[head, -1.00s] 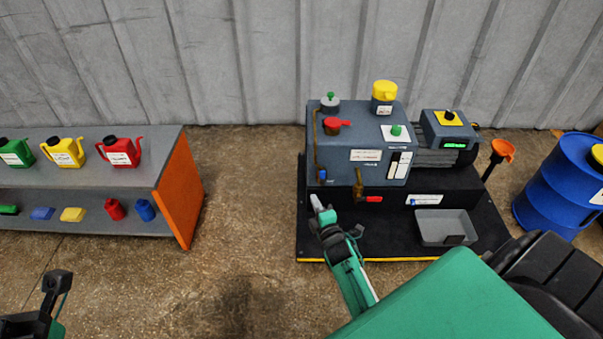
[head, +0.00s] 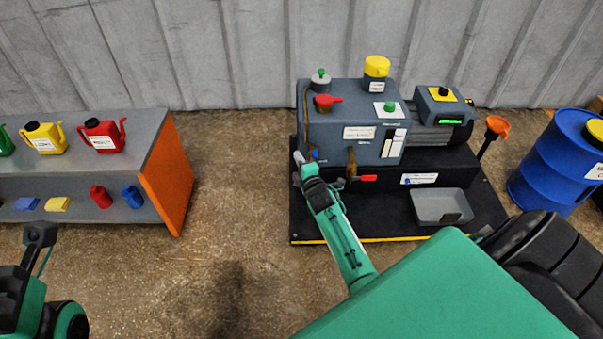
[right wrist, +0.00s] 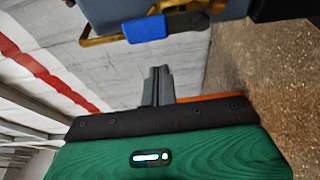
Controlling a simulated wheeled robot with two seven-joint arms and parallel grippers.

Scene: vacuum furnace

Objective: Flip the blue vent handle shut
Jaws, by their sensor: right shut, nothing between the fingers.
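The blue vent handle (head: 314,154) sits low on the left front of the grey pump unit (head: 340,125), partly behind my right gripper. In the right wrist view the blue handle (right wrist: 147,28) lies across a brass pipe, beyond the fingertips. My right gripper (head: 298,158) is shut and empty, just left of the handle. Its closed fingers (right wrist: 157,72) show a small gap to the handle in the wrist view. My left gripper (head: 40,233) is at the lower left, far from the pump; its jaw state is unclear.
A red lever (head: 364,178) and a grey tray (head: 440,207) are right of my right gripper. The pump stands on a black base (head: 375,222). A shelf (head: 165,175) with jugs is left, a blue drum (head: 550,165) right. Floor between shelf and pump is clear.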

